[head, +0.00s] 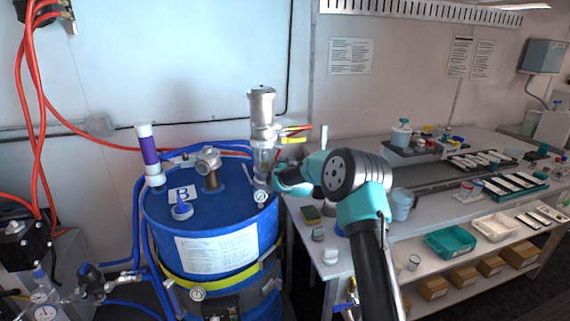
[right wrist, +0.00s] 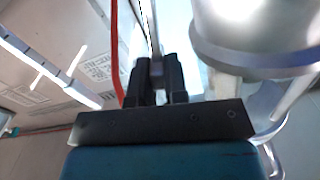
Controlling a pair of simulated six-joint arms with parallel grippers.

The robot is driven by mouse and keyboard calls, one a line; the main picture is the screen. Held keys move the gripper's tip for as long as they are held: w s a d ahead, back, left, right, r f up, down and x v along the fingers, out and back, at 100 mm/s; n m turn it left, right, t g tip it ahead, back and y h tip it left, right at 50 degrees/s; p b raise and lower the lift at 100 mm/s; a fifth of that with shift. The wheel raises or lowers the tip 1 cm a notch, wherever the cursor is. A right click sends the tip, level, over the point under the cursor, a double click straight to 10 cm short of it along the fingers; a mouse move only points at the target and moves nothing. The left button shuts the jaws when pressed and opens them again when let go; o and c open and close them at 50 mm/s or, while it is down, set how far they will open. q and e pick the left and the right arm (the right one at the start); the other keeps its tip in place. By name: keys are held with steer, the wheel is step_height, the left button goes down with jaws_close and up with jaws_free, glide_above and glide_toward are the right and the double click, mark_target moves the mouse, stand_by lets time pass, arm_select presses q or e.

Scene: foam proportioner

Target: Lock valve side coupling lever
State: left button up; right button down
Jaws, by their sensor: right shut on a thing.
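The metal coupling and valve assembly (head: 262,108) stands upright on the blue drum (head: 160,220). In the right wrist view, the gripper's dark fingers (right wrist: 156,78) are shut on a thin grey bar (right wrist: 154,40), which looks like a lever. A large silver cylinder (right wrist: 255,35) is close on the right. My left gripper is not in view.
A purple-and-white cylinder (head: 149,155) and a metal fitting (head: 209,160) stand on the drum top. A workbench (head: 420,235) with trays lies to the right. Red hoses (head: 36,100) hang at the left.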

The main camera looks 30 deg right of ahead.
steer(key=shift+w+a+r, duration=0.1)
steer(key=shift+a+r, duration=0.05)
steer(key=shift+a, duration=0.25)
steer(key=c, duration=1.5)
jaws_free()
steer(key=shift+a, duration=0.1)
steer(key=o, duration=0.3)
steer(key=shift+o, duration=0.2)
steer(key=v, duration=2)
steer(key=shift+d, duration=0.3)
steer(key=v, duration=1.7)
steer(key=shift+s, duration=0.25)
